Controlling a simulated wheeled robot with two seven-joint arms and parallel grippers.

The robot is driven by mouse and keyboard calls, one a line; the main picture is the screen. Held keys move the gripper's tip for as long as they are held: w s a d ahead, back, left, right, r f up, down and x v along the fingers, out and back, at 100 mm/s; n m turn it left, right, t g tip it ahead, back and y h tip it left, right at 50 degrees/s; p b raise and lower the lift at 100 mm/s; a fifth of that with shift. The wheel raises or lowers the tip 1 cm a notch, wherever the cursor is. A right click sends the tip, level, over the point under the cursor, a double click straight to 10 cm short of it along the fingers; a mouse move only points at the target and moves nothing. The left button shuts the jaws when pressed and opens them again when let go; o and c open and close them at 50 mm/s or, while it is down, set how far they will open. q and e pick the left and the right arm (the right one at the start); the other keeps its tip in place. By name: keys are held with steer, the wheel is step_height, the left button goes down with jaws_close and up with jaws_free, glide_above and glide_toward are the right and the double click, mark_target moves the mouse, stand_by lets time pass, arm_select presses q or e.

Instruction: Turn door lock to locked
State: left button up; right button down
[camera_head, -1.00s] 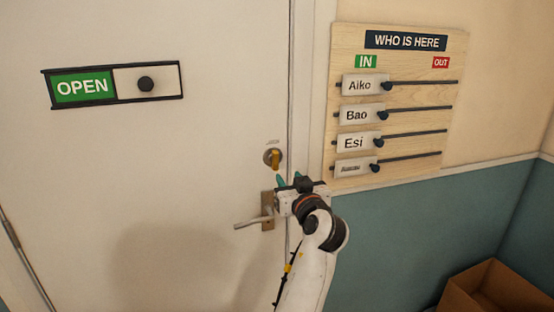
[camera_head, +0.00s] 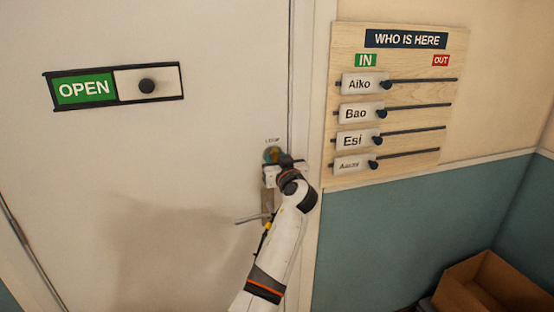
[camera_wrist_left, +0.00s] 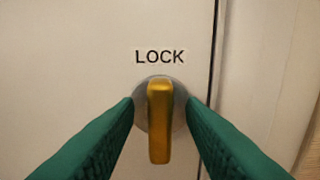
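The door lock is a brass thumb-turn (camera_wrist_left: 159,125) on a round grey plate, under the word LOCK in the left wrist view. Its tab stands upright, pointing down. My left gripper (camera_wrist_left: 160,112) is open, with one green finger on each side of the tab. A gap shows between the tab and each finger. In the head view my left gripper (camera_head: 272,158) is at the lock (camera_head: 272,152) and covers much of it. The white door (camera_head: 150,170) carries the lock. My right gripper is not in view.
A door handle (camera_head: 250,219) is just below the lock, partly behind my arm. A slider sign (camera_head: 115,86) on the door reads OPEN. A WHO IS HERE board (camera_head: 420,100) hangs on the wall to the right. A cardboard box (camera_head: 490,290) stands at the lower right.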

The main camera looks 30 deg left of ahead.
arm_select(q)
steer(key=shift+c, duration=0.4)
jaws_close()
steer(key=shift+w+d+f+m+p, duration=0.1)
steer(key=shift+m+p, duration=0.75)
steer(key=shift+m, duration=2.15)
steer(key=shift+w+d+f+m+p, duration=0.1)
steer(key=shift+m+p, duration=0.7)
steer(key=shift+m, duration=2.2)
steer(key=shift+f+m+p, duration=0.1)
steer(key=shift+m+p, duration=0.75)
steer(key=shift+m, duration=2.15)
